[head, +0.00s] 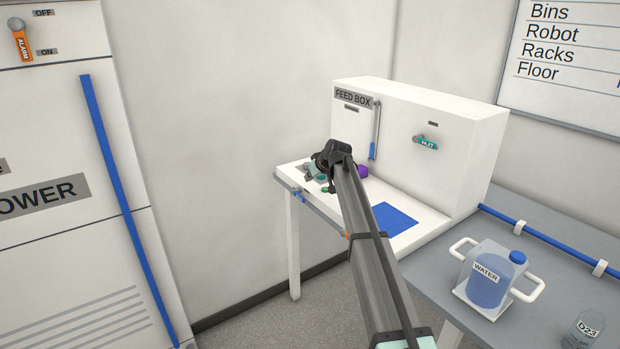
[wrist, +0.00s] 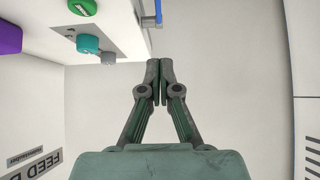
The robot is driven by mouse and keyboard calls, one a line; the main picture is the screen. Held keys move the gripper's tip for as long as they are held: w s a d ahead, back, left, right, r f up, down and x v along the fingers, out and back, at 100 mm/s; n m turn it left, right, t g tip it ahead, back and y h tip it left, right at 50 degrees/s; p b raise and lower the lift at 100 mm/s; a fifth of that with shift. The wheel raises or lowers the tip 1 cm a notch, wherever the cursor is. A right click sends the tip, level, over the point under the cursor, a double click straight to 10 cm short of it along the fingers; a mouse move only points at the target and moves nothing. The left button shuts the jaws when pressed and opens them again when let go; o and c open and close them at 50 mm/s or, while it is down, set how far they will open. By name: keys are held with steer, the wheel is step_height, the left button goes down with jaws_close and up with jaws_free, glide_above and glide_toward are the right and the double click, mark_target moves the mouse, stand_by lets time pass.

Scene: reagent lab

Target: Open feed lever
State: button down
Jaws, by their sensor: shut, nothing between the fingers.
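The feed box (head: 465,135) is a white housing with a FEED BOX label (head: 352,97). The label also shows upside down in the wrist view (wrist: 38,166). A thin grey upright lever (head: 377,125) with a blue lower end is on its front, to the right of the label. A small blue handle (head: 299,196) sits at the bench's front left edge; a blue piece shows at the top of the wrist view (wrist: 158,12). No lever is marked as the feed lever. My gripper (wrist: 153,78) is shut and empty, apart from the blue piece.
Teal (wrist: 88,43), green (wrist: 82,7) and purple (wrist: 9,38) knob-like parts are close to my gripper. A teal INLET valve (head: 426,142) is on the box. A water container (head: 487,283) stands on the grey bench at right. A blue patch (head: 388,219) lies flat on the white bench.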

steer(key=p, duration=0.2)
glide_above(302, 197)
steer(key=f, duration=0.4)
steer(key=shift+s+d+f, duration=0.2)
step_height(302, 197, down, 3)
steer(key=shift+w+a+f+p, duration=0.1)
steer(key=shift+f+p, duration=0.1)
steer(key=shift+p, duration=0.65)
steer(key=shift+f, duration=0.7)
